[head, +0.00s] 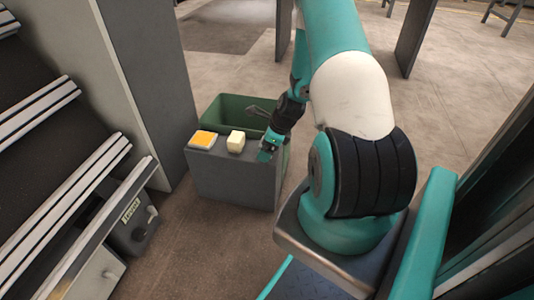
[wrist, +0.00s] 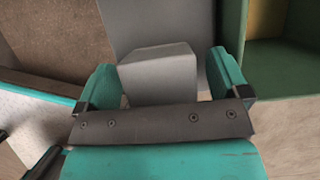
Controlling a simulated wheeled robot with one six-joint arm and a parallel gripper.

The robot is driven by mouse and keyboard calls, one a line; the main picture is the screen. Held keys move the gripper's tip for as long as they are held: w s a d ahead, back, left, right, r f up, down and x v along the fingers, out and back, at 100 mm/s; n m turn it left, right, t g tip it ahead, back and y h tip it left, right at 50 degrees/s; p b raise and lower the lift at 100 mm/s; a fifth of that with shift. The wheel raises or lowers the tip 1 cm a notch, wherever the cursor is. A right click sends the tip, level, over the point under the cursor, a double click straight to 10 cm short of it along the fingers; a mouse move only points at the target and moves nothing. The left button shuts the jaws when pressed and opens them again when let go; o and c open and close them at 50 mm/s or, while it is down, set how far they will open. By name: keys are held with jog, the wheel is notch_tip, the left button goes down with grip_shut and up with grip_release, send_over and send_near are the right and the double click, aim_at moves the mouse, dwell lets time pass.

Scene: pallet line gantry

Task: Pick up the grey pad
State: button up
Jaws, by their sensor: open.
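The grey pad (wrist: 158,76) shows in the wrist view as a plain, pale grey block with a flat top, against a darker grey surface. My gripper (wrist: 162,66) is open, with one teal finger on each side of it and a small gap showing at each side. In the head view my gripper (head: 267,149) is at the right end of the grey stand (head: 232,180). I cannot make out the pad there; the gripper seems to hide it.
A cream block (head: 236,141) and an orange-topped pad (head: 202,139) sit on the stand, left of my gripper. A green bin (head: 226,107) stands behind; its wall shows at right in the wrist view (wrist: 277,70). A grey pillar (head: 150,90) and conveyor (head: 70,190) are at left.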

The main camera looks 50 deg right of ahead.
jog(key=shift+w+f, duration=0.15)
jog(key=shift+f, duration=0.2)
jog(key=shift+r, duration=0.1)
jog(key=c, duration=1)
notch_tip(320, 180, up, 20)
jog(key=p, duration=1)
jog(key=shift+o, duration=0.4)
